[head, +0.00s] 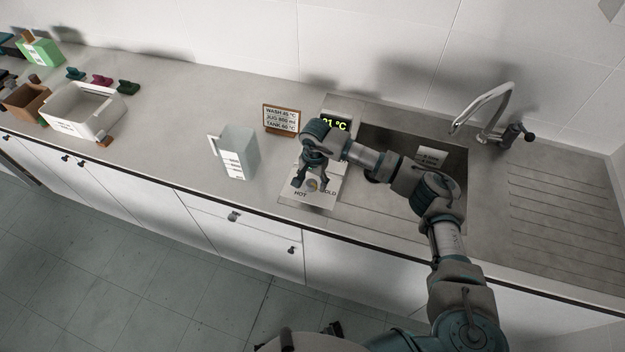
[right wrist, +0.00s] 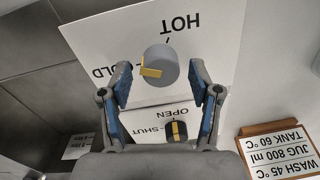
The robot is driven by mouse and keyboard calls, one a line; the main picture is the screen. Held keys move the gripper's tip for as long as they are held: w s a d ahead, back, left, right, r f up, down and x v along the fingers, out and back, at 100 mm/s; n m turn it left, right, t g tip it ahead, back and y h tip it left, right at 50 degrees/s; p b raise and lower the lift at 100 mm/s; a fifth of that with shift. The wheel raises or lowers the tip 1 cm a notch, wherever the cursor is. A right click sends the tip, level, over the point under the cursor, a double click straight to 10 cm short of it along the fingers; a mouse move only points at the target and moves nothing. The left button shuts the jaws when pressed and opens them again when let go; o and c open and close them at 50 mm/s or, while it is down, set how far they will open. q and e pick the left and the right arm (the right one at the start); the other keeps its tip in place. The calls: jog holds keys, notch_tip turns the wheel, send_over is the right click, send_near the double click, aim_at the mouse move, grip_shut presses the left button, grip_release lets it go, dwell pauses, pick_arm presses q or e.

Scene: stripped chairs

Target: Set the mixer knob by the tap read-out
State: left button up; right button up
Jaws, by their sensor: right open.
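The grey mixer knob (right wrist: 160,68) has a yellow pointer that faces the COLD side in the right wrist view. It sits on a white HOT/COLD panel (right wrist: 215,35), also seen beside the sink in the head view (head: 327,199). My right gripper (right wrist: 159,82) is open, one finger on each side of the knob; contact cannot be told. It also shows over the panel in the head view (head: 311,184). The tap read-out (head: 337,123) shows green digits ending in "1 °C", its left edge hidden by my arm. I cannot make out my left gripper.
A black-and-yellow OPEN/SHUT knob (right wrist: 176,131) is near my right gripper. A sign (head: 281,119) reads WASH 45 °C, JUG 800 ml, TANK 60 °C. A clear jug (head: 238,152) stands left of the panel. The tap (head: 487,105) rises behind the sink. A white bin (head: 85,112) is far left.

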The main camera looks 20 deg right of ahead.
jog(key=shift+a, duration=0.1)
jog(key=shift+c, duration=0.4)
jog(key=shift+s, duration=0.1)
jog(key=c, duration=1.1)
jog(key=shift+o, duration=0.2)
